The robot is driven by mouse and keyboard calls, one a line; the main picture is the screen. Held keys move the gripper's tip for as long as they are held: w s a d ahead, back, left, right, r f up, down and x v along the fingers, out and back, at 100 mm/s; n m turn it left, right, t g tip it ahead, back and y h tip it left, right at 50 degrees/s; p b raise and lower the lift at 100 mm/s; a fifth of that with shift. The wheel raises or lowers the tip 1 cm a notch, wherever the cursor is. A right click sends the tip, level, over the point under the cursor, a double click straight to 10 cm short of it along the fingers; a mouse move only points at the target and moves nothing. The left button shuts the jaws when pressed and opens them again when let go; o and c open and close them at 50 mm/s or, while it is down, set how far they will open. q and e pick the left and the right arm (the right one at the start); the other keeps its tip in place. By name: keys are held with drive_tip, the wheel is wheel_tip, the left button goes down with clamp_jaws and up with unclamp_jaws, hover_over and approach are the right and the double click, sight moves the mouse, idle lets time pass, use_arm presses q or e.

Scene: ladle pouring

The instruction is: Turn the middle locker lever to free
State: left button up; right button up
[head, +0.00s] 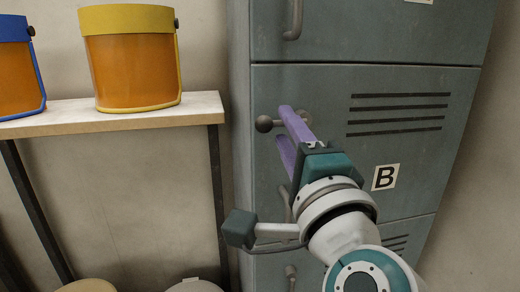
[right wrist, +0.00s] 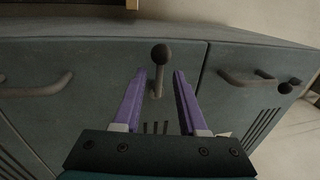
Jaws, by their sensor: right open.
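The middle locker door (head: 300,82), marked B, is grey-green and closed. Its lever (head: 264,123) has a dark ball knob and points left in the head view, its shaft partly hidden behind my fingers. In the right wrist view the lever (right wrist: 161,54) stands between the purple fingers, with the knob beyond the tips. My right gripper (head: 283,124) is open around the lever, one finger on each side; in the right wrist view (right wrist: 160,72) a gap shows on both sides of the shaft. My left gripper is out of view.
The upper locker door has a grey handle (head: 294,20). A wooden shelf (head: 110,117) to the left carries a yellow-rimmed face shield (head: 130,70) and a blue-rimmed one (head: 18,75). Bare wall lies between shelf and lockers.

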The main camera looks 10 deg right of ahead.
drive_tip(key=s+f, duration=0.1)
drive_tip(key=s, duration=0.7)
drive_tip(key=shift+s+f+b, duration=0.15)
drive_tip(key=shift+f+b, duration=0.15)
drive_tip(key=shift+b, duration=0.15)
